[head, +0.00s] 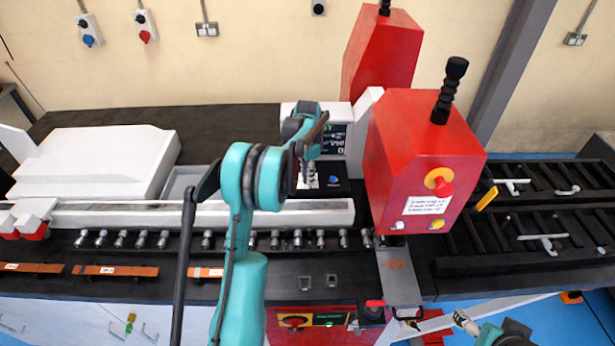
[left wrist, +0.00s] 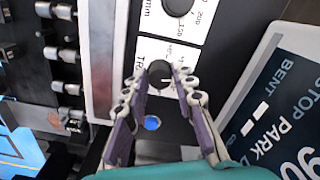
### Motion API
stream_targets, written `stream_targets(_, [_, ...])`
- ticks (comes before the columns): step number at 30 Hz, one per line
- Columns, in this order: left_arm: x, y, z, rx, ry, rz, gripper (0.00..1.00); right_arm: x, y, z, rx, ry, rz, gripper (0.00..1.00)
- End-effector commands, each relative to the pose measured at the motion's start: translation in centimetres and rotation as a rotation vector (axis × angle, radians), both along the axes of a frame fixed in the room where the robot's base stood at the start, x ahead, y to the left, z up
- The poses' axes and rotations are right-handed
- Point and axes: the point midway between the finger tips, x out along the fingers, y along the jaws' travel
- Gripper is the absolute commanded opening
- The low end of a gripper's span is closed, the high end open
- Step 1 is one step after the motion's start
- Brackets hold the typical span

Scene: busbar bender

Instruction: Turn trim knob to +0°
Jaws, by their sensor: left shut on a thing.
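The trim knob (left wrist: 160,77) is a dark round knob on a white label plate, beginning "TR", in the left wrist view. My left gripper (left wrist: 161,80) is shut on it, with one fingertip on each side. The pointer and most of the scale are hidden or too small to read. In the head view my left gripper (head: 308,178) reaches down to the black control panel, and my arm hides the knob. The panel's display (head: 335,139) is dark with small text. My right gripper (head: 465,323) shows only partly at the bottom edge; its jaws are unclear.
A second dark knob (left wrist: 177,5) sits beyond the trim knob, and a blue button (left wrist: 152,122) sits close below my fingers. The red bending head (head: 415,150) stands right of the panel. A row of metal rollers (head: 275,239) and copper bars (head: 115,271) lie in front.

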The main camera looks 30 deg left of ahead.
Motion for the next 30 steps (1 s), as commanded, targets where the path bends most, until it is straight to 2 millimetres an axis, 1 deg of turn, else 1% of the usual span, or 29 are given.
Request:
stream_targets(1, [0.0, 0.0, -0.2, 0.000, 0.000, 0.043, 0.00, 0.0, 0.0, -0.4, 0.000, 0.000, 0.000, 0.79])
stream_targets(12, [0.0, 0.0, -0.2, 0.000, 0.000, 0.395, 0.00, 0.0, 0.0, -1.7, 0.000, 0.000, 0.000, 0.79])
stream_targets(24, [0.0, 0.0, -0.1, 0.000, 0.000, 0.771, 0.00, 0.0, 0.0, -2.7, 0.000, 0.000, 0.000, 0.79])
stream_targets(30, [0.0, 0.0, -0.1, 0.000, 0.000, 0.932, 0.00, 0.0, 0.0, -3.0, 0.000, 0.000, 0.000, 0.79])
